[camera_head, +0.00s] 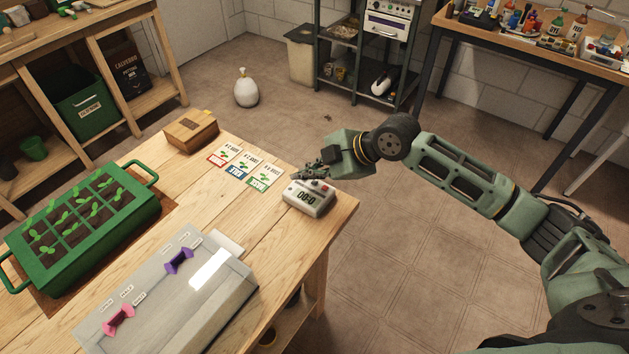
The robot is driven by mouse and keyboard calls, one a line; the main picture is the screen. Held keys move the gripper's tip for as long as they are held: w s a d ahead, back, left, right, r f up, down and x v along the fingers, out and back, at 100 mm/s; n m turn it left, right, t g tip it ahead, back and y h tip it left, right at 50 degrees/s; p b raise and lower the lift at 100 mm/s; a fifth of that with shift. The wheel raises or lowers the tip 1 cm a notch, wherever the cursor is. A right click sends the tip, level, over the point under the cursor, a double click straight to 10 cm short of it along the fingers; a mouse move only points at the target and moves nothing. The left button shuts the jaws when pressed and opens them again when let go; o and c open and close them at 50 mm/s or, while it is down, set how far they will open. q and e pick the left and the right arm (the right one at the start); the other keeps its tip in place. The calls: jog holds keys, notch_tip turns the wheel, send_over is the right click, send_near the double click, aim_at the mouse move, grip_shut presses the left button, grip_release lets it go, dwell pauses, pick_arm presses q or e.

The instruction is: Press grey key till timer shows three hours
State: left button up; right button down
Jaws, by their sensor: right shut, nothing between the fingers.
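The timer (309,198) is a small pale box near the right corner of the wooden table. Its dark display seems to read 00:0 and a last digit that is too small to be sure of. A red key and a grey key show on its top, close to my gripper. My right gripper (303,176) is shut and empty, with its fingertips at the timer's upper left edge. I cannot tell whether they touch a key. My left gripper is out of view.
Several seed cards (239,165) lie left of the timer. A cardboard box (191,130) stands behind them. A green seedling tray (147,222) and a clear lidded box (232,302) with pink and purple knobs fill the table's left and front. Bare wood lies between.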

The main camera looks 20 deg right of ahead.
jog(key=shift+f, duration=0.45)
jog(key=shift+f, duration=0.35)
dwell(0.5)
dwell(0.4)
jog(key=shift+r+p, duration=0.5)
jog(key=shift+r, duration=0.3)
notch_tip(320, 180, up, 5)
jog(key=p, duration=0.4)
